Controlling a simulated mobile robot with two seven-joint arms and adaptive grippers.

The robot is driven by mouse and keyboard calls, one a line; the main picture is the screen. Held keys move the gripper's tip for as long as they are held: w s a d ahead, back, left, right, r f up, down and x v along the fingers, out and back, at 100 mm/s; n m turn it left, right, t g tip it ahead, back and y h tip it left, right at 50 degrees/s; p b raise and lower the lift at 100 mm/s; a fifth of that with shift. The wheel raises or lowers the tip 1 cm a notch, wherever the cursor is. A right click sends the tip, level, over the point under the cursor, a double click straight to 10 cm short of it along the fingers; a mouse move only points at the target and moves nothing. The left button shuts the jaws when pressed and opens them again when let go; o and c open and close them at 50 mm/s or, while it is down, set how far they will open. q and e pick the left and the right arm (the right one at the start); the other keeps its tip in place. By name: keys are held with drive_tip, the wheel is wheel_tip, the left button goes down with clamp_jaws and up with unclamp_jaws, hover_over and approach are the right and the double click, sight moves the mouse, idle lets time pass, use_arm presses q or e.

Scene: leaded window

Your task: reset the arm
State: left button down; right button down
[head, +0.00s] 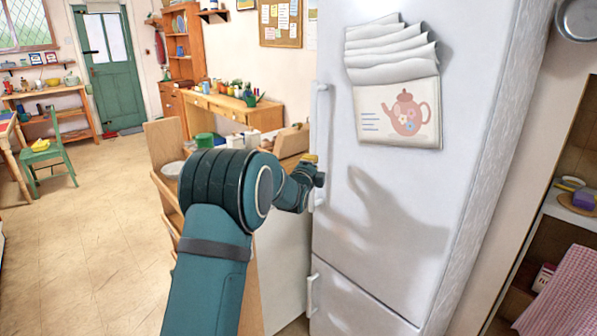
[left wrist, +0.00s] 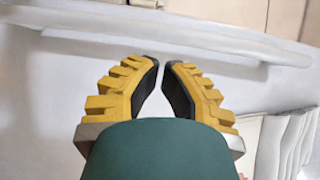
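My left arm, teal, reaches up from the bottom of the head view to the front of the white fridge (head: 350,215). My left gripper (head: 312,160) is small there and partly hidden by its own wrist, close to the fridge's long upper handle (head: 322,110). In the left wrist view the gripper's yellow fingers with black pads (left wrist: 160,75) stand apart with nothing between them. The white handle bar (left wrist: 190,35) runs across beyond the fingertips, not between them. My right gripper is in neither view.
A teapot calendar (head: 398,110) hangs on the fridge door. A lower door has a short handle (head: 312,295). A wooden sideboard (head: 225,107) and a green chair (head: 46,160) stand behind. Shelves with a pink cloth (head: 565,295) are at the right. The floor at left is clear.

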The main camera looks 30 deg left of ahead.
use_arm(q)
drive_tip(key=s, duration=0.2)
drive_tip(key=s+a, duration=0.1)
drive_tip(key=s, duration=0.1)
drive_tip(key=shift+s+a+r, duration=0.15)
drive_tip(key=shift+s+a, duration=0.05)
drive_tip(key=shift+s, duration=0.2)
drive_tip(key=s+d+f+n+g+h, duration=0.1)
drive_tip(key=s+d+f+n+g, duration=0.15)
drive_tip(key=d+f, duration=0.4)
drive_tip(key=s+d+f+n+g+h, duration=0.2)
drive_tip(key=s+d+f+n, duration=0.15)
drive_tip(key=f, duration=0.65)
drive_tip(key=s+d+f+n+g+h, duration=0.1)
drive_tip(key=s+d+f+n+g, duration=0.15)
drive_tip(key=d+f, duration=0.45)
drive_tip(key=s+d+f+n+g+h, duration=0.1)
drive_tip(key=s+d+f+n+g, duration=0.1)
drive_tip(key=s+d+f, duration=0.3)
drive_tip(key=s+d+f+n+g+h, duration=0.2)
drive_tip(key=s+d+f, duration=0.3)
drive_tip(key=s, duration=0.7)
drive_tip(key=s+d+f+n+g+h, duration=0.1)
drive_tip(key=s+d+f+n+g, duration=0.3)
drive_tip(key=s, duration=0.5)
drive_tip(key=d+f, duration=0.1)
drive_tip(key=d, duration=0.1)
drive_tip(key=shift+s+d+g+h, duration=0.3)
drive_tip(key=shift+s+d+h, duration=0.05)
drive_tip(key=shift+d+h, duration=0.05)
